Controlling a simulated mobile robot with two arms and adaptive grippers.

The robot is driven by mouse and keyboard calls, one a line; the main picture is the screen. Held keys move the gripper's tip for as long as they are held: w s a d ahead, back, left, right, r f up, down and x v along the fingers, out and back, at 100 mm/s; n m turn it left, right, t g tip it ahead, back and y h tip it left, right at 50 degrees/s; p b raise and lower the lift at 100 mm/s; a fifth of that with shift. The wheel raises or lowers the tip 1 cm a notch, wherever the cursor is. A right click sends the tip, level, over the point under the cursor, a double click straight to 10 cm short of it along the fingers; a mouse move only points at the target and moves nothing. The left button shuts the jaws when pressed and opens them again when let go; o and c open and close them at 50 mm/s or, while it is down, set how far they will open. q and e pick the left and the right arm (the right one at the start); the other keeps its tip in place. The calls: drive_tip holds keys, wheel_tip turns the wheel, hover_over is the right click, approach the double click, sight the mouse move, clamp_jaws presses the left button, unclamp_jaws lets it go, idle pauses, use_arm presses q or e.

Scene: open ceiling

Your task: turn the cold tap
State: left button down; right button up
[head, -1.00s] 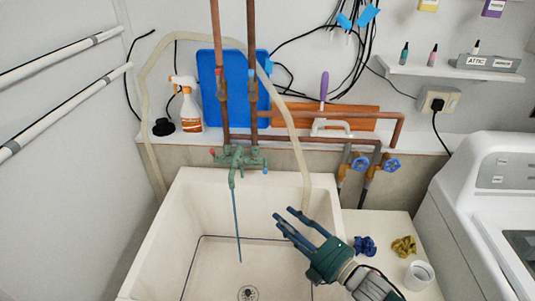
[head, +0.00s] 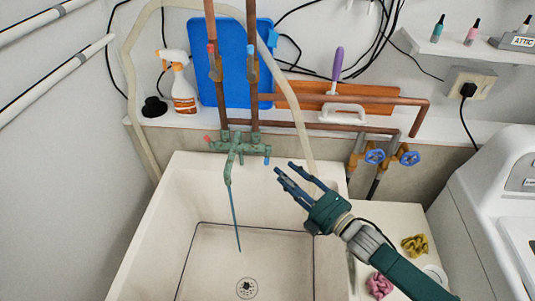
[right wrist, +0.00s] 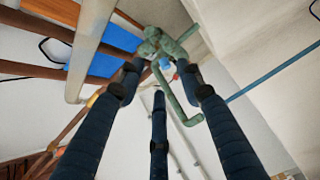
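The green tap fitting (head: 237,148) is on the wall end of the white sink (head: 165,235). The blue-marked cold tap (head: 266,160) is at its right end and the red-marked tap (head: 207,139) at its left. A thin blue stream (head: 235,220) runs down from the spout. My right gripper (head: 293,178) is open and empty, over the sink to the right of the cold tap and apart from it. In the right wrist view, the blue cap (right wrist: 165,63) shows between the spread fingers, beyond their tips. My left gripper is out of view.
A pale hose (head: 292,95) hangs down just behind my right gripper. Copper pipes (head: 253,65) rise behind the taps. Two blue valve wheels (head: 374,157) are to the right. Yellow (head: 414,245) and pink (head: 379,286) crumpled items lie beside the sink.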

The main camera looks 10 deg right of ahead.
sight(267, 157)
drive_tip(key=shift+p+x, duration=0.8)
drive_tip(key=shift+x, duration=3.85)
